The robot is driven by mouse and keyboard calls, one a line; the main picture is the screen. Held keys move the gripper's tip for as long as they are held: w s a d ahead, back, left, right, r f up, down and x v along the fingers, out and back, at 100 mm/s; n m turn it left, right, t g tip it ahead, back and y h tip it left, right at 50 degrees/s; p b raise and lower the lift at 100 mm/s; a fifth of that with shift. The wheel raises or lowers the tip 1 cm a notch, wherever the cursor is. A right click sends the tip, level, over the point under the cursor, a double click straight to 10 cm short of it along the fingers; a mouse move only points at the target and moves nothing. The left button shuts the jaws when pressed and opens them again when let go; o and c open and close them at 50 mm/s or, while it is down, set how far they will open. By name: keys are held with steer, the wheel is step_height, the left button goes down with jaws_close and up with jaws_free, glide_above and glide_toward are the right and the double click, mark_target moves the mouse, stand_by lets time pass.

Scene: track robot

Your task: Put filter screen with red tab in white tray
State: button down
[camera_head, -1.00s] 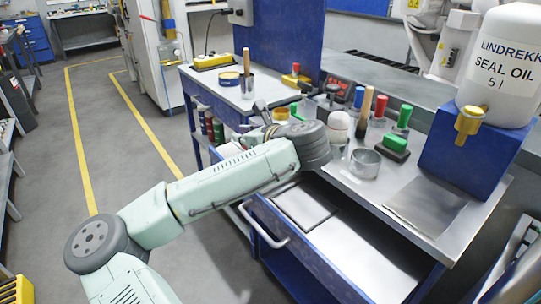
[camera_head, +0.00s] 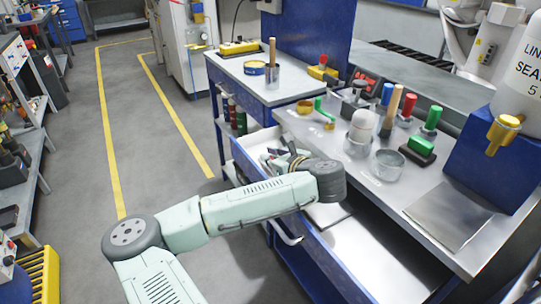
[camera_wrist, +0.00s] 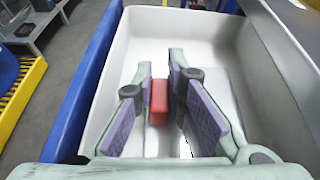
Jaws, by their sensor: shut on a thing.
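The white tray (camera_wrist: 250,55) fills most of the wrist view, sitting within blue drawer sides. In the head view its pale wall (camera_head: 258,142) shows at the far end of the open drawer. My gripper (camera_wrist: 160,80) is shut on the red tab (camera_wrist: 159,103) of the filter screen, with a purple-padded finger on each side. It is over the tray's inside, pointing toward its far wall. The screen's mesh cannot be made out. In the head view my gripper (camera_head: 277,158) is low over the tray, and the tab is hidden there.
The open drawer (camera_head: 375,270) has a bare metal floor nearer me and a flat grey piece (camera_head: 326,213) lying in it. The worktop beside it holds a metal cup (camera_head: 387,165), a green-handled block (camera_head: 418,150) and several tools.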

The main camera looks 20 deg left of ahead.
steer(key=c, duration=1.6)
jaws_free()
steer(key=shift+c, duration=0.2)
steer(key=v, duration=0.8)
steer(key=shift+r, duration=0.35)
steer(key=shift+v, duration=1.95)
steer(key=shift+f, duration=0.2)
